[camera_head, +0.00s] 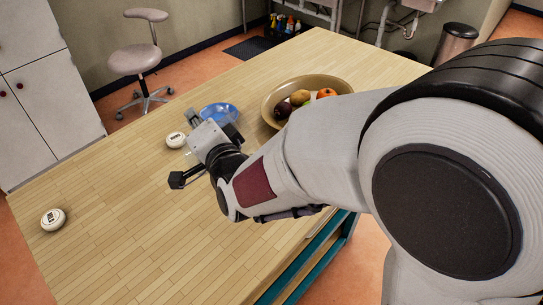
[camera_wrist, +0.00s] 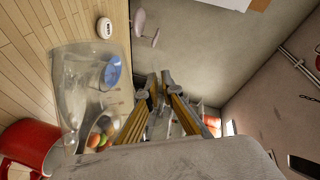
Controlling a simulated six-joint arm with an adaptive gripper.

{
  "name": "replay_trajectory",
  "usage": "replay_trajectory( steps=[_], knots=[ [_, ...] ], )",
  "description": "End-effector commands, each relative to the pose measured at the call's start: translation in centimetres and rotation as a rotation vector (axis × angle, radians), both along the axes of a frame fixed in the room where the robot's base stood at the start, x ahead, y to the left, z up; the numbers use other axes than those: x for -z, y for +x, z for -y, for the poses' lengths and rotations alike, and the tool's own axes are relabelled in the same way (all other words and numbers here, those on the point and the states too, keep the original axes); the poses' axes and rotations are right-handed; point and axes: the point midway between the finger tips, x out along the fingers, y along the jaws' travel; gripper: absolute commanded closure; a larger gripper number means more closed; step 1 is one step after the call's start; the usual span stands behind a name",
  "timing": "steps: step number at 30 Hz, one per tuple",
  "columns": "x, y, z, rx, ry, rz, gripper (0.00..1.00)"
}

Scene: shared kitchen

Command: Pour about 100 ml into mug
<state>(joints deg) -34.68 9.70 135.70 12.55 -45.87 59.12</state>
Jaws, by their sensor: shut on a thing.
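My gripper (camera_wrist: 158,84) is shut on a clear glass vessel (camera_wrist: 85,75), seen at the left in the wrist view. Its tilt and how much liquid it holds are hard to tell. A red mug (camera_wrist: 28,145) shows at the lower left of the wrist view, close to the vessel; whether they touch is unclear. In the head view my gripper (camera_head: 208,136) is over the table near the blue dish, and the clear vessel is hard to make out there. The red mug is not visible in the head view, probably hidden behind my arm.
A blue dish (camera_head: 217,111) and a tan bowl (camera_head: 342,85) of fruit stand beyond my gripper. Two white round labelled objects (camera_head: 52,219) (camera_head: 176,140) lie on the wooden table (camera_head: 120,230).

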Motion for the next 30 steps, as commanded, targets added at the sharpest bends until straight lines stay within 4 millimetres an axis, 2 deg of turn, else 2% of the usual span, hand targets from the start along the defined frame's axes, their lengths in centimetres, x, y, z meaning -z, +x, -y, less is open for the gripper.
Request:
replay_trajectory(
  steps=[3,7,30],
  knots=[
    [0.9,-0.1,-1.1,-0.004,-0.071,0.008,1.00],
    [1.0,-0.1,-1.5,-0.002,-0.128,0.015,1.00],
    [1.2,-0.1,-1.8,-0.001,-0.161,0.018,1.00]
  ],
)
